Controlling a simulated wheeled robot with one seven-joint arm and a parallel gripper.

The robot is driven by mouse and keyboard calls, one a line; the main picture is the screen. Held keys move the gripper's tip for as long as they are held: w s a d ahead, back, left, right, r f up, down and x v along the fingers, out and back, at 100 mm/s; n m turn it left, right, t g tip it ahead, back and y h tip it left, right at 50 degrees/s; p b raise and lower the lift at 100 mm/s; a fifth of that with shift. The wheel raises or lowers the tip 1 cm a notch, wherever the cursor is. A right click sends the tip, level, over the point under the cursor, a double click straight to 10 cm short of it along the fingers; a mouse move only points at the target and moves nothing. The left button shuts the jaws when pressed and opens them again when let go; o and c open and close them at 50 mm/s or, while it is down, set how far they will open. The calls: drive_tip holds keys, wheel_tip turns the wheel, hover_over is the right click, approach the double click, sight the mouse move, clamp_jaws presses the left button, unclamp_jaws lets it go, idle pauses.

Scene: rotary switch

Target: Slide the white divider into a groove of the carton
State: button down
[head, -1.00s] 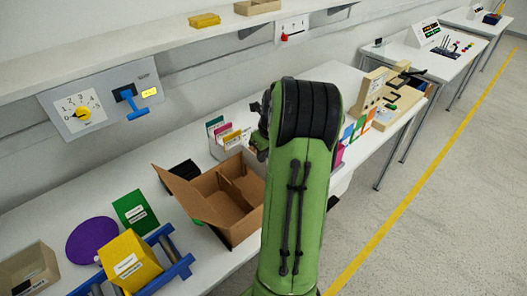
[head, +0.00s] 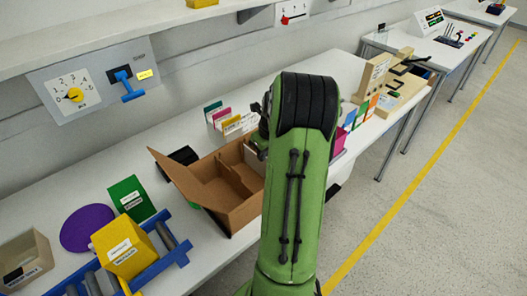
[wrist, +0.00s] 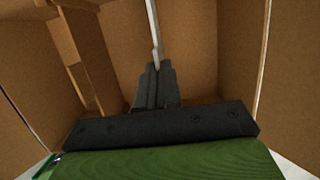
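The brown open carton (head: 232,212) stands on the white table, with a flap raised at its left. Brown inner walls show in the wrist view (wrist: 215,60). My gripper (wrist: 155,75) reaches into the carton, its dark fingers close together. They are shut on the white divider (wrist: 153,25), seen edge-on as a thin pale strip. In the head view the divider (head: 253,158) shows as a small pale panel at the carton's right side, partly hidden by my green arm. A brown upright strip (wrist: 75,60) shows left of the fingers. I cannot tell whether the divider sits in a groove.
A file holder with coloured cards (head: 228,118) stands behind the carton. Green (head: 131,198) and yellow (head: 124,248) boxes, a purple disc (head: 88,228) and a blue roller frame (head: 165,245) lie to the left. A wooden fixture (head: 392,92) stands to the right.

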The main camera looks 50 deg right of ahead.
drive_tip(key=c, duration=1.2)
unclamp_jaws()
drive_tip(key=shift+c, duration=0.2)
wheel_tip(320, 180, up, 8)
drive_tip(key=p, duration=0.7)
drive_tip(key=shift+r+p, duration=0.1)
drive_tip(key=shift+p, duration=0.3)
